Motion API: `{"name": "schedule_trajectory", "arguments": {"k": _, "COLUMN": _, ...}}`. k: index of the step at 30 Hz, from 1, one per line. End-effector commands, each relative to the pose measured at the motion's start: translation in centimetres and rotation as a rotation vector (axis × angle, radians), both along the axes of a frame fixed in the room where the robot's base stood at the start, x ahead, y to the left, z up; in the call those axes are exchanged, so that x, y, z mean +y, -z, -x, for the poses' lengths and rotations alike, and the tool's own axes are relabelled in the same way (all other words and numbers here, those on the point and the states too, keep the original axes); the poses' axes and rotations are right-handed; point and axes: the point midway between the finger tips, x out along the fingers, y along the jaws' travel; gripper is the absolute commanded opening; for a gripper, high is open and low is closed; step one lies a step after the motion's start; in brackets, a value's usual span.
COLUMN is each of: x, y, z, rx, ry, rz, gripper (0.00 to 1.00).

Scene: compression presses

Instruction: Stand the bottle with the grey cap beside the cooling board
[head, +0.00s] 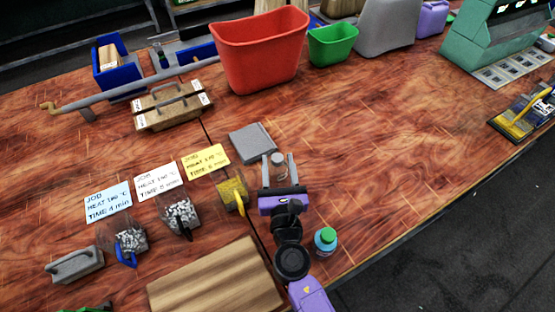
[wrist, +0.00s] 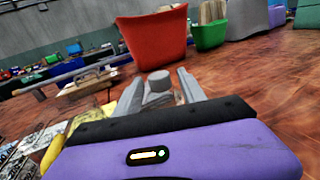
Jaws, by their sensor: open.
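The bottle with the grey cap (head: 279,160) is upright on the table, just past the grey slab's right side. My gripper (head: 279,163) is open, with one finger on each side of this bottle. In the wrist view the grey cap (wrist: 158,82) shows between the two fingertips (wrist: 160,92); whether the fingers touch the bottle I cannot tell. A wooden board (head: 215,283), likely the cooling board, lies flat at the near edge, left of my arm. The lower part of the bottle is hidden by my gripper.
A blue bottle with a green cap (head: 325,241) stands right of my arm. A grey slab (head: 252,143) lies left of my gripper. Scoops of granules (head: 181,215) and job cards (head: 205,161) are to the left. A red bin (head: 260,55) stands behind. The table's right middle is clear.

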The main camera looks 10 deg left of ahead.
Motion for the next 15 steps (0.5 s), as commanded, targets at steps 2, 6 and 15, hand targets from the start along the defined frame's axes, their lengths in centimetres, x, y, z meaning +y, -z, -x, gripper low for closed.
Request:
{"name": "schedule_trajectory", "arguments": {"k": 2, "x": -0.3, "y": 0.2, "z": 1.5, "rx": 0.003, "ry": 0.0, "rz": 0.001, "gripper": 0.48}}
{"name": "schedule_trajectory", "arguments": {"k": 6, "x": -0.9, "y": 0.3, "z": 4.4, "rx": 0.003, "ry": 0.0, "rz": -0.001, "gripper": 0.48}}
{"name": "schedule_trajectory", "arguments": {"k": 15, "x": -1.8, "y": 0.2, "z": 9.3, "rx": 0.001, "ry": -0.002, "rz": 0.0, "gripper": 0.48}}
